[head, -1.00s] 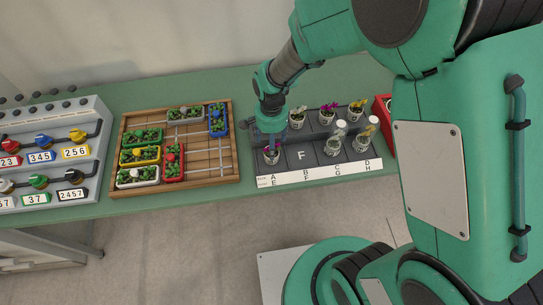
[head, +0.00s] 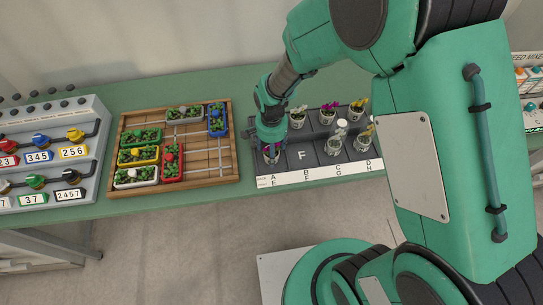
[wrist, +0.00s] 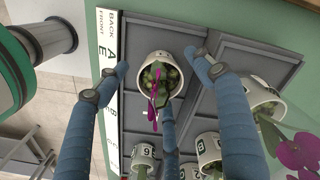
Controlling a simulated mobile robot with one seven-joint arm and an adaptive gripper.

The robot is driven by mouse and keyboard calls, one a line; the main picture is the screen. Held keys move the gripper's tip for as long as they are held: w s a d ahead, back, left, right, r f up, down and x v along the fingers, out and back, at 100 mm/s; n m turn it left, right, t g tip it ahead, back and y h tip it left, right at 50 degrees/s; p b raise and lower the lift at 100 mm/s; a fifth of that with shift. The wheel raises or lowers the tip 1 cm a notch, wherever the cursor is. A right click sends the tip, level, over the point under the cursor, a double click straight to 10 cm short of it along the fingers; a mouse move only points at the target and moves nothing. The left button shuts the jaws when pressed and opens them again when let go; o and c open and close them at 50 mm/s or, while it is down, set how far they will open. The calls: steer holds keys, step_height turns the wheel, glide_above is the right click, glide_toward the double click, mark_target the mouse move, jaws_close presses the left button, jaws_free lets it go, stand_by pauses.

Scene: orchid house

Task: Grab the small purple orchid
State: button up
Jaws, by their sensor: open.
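The small purple orchid (head: 271,157) stands in a white pot in the front-left cell of the dark rack (head: 304,155), by the letters A and E. In the wrist view, its pot (wrist: 143,66) shows green leaves and a thin purple bloom (wrist: 152,112) hanging toward the picture's bottom. My gripper (head: 270,142) is directly over it, pointing down. In the wrist view, the blue fingers of my gripper (wrist: 160,64) are spread on both sides of the pot, with visible gaps. A third finger crosses below the pot. The gripper hides part of the plant in the head view.
A larger magenta orchid (head: 329,107) stands in the back row, beside a white-flowered pot (head: 297,119) and a yellow one (head: 356,111). Other pots stand front right. The cell marked F is empty. A wooden tray (head: 205,180) with several planters lies left.

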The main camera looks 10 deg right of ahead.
steer(key=shift+f, duration=0.95)
steer(key=c, duration=1.4)
